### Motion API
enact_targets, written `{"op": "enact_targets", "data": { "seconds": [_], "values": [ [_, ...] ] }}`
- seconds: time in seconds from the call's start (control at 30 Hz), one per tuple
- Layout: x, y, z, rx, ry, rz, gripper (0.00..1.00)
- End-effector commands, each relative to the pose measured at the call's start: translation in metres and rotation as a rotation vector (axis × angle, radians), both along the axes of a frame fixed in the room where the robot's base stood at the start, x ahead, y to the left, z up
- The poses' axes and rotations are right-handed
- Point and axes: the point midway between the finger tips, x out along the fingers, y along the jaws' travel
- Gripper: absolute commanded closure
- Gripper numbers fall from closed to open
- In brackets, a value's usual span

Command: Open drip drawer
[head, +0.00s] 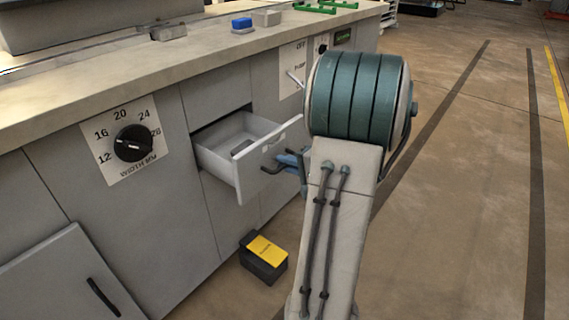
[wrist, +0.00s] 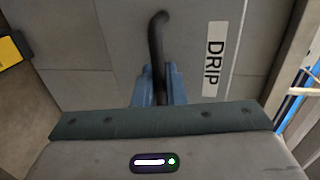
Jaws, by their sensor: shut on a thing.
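The drip drawer (head: 236,150) is a light grey drawer in the grey cabinet front, and it stands pulled out in the head view. Its front panel with the DRIP label (wrist: 213,58) fills the upper wrist view. A dark curved handle (wrist: 157,45) sticks out from the panel. My gripper (wrist: 158,82) has its blue fingers shut on the handle. In the head view my gripper (head: 290,160) is at the drawer's front, partly hidden by my arm. A small grey shape lies inside the drawer.
A black and yellow box (head: 264,258) stands on the floor below the drawer. A dial panel (head: 127,140) is left of the drawer. The worktop (head: 100,85) runs above, with a blue block (head: 242,25). The floor at right is clear.

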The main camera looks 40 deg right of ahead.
Motion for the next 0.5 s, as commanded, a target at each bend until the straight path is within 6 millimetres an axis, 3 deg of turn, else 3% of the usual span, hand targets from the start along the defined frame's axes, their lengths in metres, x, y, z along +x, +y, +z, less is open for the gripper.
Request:
{"op": "enact_targets", "data": {
  "seconds": [0.03,0.1,0.5],
  "values": [
    [0.0,-0.0006,0.0002,0.0,0.0,-0.001,0.87],
    [0.0001,-0.0006,0.0002,0.0,0.0,-0.001,0.75],
    [-0.0097,-0.0041,0.0034,-0.001,0.0,-0.003,0.75]
  ]
}}
